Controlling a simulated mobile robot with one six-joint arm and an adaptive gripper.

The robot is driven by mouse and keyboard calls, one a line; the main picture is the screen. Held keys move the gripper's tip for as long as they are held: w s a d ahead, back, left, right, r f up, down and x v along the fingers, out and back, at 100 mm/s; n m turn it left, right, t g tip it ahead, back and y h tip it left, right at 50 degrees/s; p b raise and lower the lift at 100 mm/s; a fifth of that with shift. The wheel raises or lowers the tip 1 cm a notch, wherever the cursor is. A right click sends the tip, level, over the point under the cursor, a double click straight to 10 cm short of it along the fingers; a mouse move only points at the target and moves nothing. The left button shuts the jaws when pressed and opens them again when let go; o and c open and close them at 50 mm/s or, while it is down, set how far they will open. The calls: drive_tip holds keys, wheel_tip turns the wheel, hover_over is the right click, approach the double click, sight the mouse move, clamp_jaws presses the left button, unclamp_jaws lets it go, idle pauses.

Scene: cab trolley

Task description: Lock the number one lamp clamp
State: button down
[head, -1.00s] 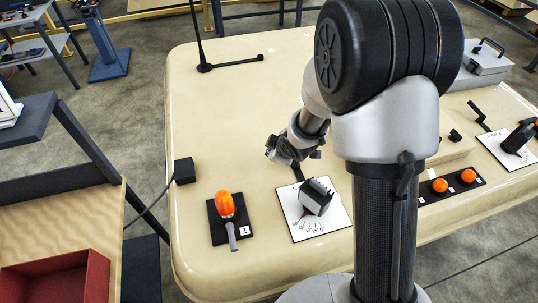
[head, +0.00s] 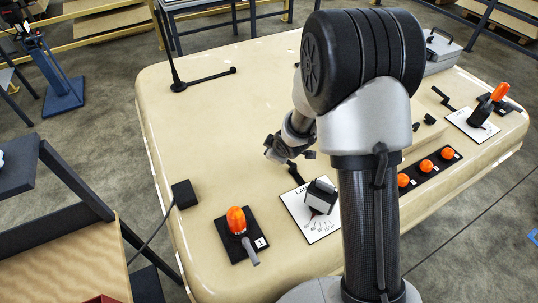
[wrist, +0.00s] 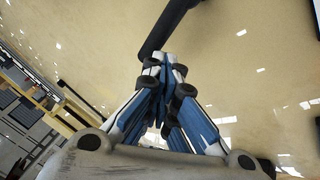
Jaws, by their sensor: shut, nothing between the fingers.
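The number one clamp (head: 241,232) is a black plate marked 1, with an upright orange grip and a grey bar reaching toward the front edge of the cream top. Beside it on the right, a white plate (head: 326,230) with a printed scale carries a tilted grey lamp-like box (head: 320,194). My gripper (head: 275,153) is above the top, behind the plate and well apart from the clamp. In the wrist view its fingers (wrist: 166,68) are together and hold nothing; a black bar passes close beyond the tips, contact unclear. The clamp is not seen there.
A black box (head: 184,194) with a cable stands left of the clamp. Right of my arm are a row of orange knobs (head: 427,166) and another orange-gripped black device (head: 499,92). A black rod stand (head: 179,85) is at the back left. The left middle is clear.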

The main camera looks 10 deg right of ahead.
drive_tip(key=shift+w+d+p, duration=0.55)
drive_tip(key=shift+w+d, duration=0.15)
drive_tip(key=shift+w, duration=0.15)
idle(0.3)
